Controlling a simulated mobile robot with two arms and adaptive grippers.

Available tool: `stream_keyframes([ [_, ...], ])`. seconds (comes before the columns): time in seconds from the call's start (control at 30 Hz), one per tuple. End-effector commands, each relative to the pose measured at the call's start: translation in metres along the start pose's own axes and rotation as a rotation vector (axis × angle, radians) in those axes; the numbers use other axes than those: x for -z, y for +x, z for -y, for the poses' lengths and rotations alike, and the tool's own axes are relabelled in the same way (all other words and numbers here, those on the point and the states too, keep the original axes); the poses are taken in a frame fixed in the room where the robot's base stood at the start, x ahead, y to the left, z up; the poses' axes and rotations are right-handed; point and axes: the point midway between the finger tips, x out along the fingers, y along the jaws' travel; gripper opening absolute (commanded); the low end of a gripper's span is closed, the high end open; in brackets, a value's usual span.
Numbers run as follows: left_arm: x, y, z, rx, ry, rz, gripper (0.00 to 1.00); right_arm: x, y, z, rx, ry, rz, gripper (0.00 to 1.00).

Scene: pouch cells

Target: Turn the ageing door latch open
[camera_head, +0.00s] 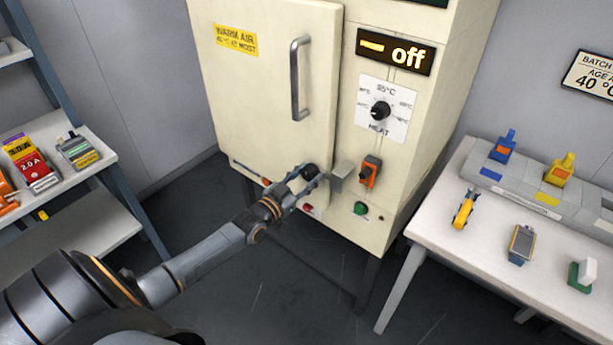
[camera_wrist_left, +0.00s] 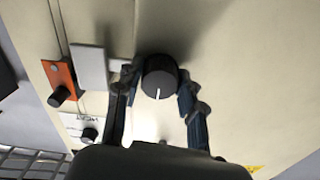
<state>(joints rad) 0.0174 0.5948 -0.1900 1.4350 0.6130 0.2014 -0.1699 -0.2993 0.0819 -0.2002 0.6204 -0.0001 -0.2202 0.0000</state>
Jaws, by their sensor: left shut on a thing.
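A cream cabinet (camera_head: 235,100) has a closed-looking door with a vertical metal handle (camera_head: 300,80). A round black latch knob (camera_head: 310,171) is at the door's lower right. My left gripper (camera_head: 306,182) reaches it from below left. In the left wrist view the knob (camera_wrist_left: 160,78) has a white line pointing toward the bottom of the picture. My left gripper's fingers (camera_wrist_left: 158,98) are on both sides of the knob, shut on it. A pale grey block (camera_head: 341,176) is just right of the knob. My right gripper is not in view.
An orange plate with a black switch (camera_head: 370,171) is right of the block. A heat dial (camera_head: 380,110) and a display reading "off" (camera_head: 395,52) are above. A white table (camera_head: 470,255) with small devices stands right, shelves (camera_head: 85,235) left.

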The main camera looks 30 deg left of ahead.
Motion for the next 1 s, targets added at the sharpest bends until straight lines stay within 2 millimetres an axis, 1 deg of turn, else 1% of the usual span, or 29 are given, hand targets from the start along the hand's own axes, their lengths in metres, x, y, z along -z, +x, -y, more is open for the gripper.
stream_keyframes([
  [0.27,0.000,0.000,0.000,0.000,0.012,0.000,0.00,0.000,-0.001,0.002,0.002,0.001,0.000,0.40],
  [0.47,0.001,0.000,0.000,0.000,0.078,0.000,0.00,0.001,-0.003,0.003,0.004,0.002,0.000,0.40],
  [0.67,0.001,0.000,0.001,0.001,0.217,0.000,0.00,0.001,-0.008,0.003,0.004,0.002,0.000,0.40],
  [1.0,0.000,0.000,0.001,0.001,0.536,0.001,0.00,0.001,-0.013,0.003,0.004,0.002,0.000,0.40],
])
